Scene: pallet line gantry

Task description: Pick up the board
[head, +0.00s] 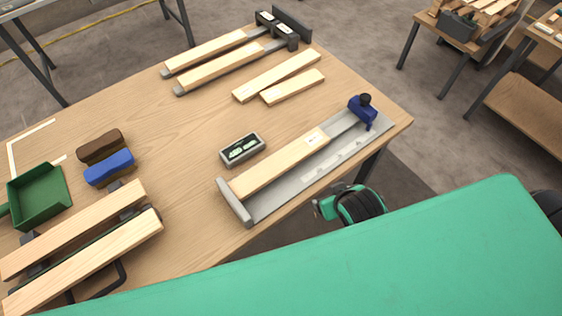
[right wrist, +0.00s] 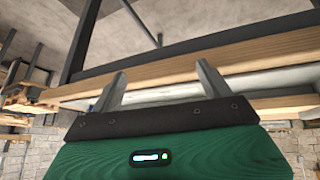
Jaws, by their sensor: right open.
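Several pale wooden boards lie on the table, and the frames do not tell which is the task's board. One board with a white label (head: 268,174) lies in a long grey fixture (head: 262,211) near the front edge. Two loose boards (head: 277,76) (head: 293,88) lie at the back middle. Two boards (head: 204,52) (head: 218,70) lie in clamps at the back. Two more (head: 75,230) (head: 85,267) rest on a black stand at front left. My right gripper (right wrist: 161,72) is open and empty, below the tabletop's edge. My left gripper is not in view.
The table (head: 180,160) also holds a green tray (head: 42,194), brown (head: 100,146) and blue (head: 109,168) blocks, and a small grey box (head: 242,148). A blue clamp (head: 363,109) stands at the fixture's right end. Other workbenches stand at the upper right.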

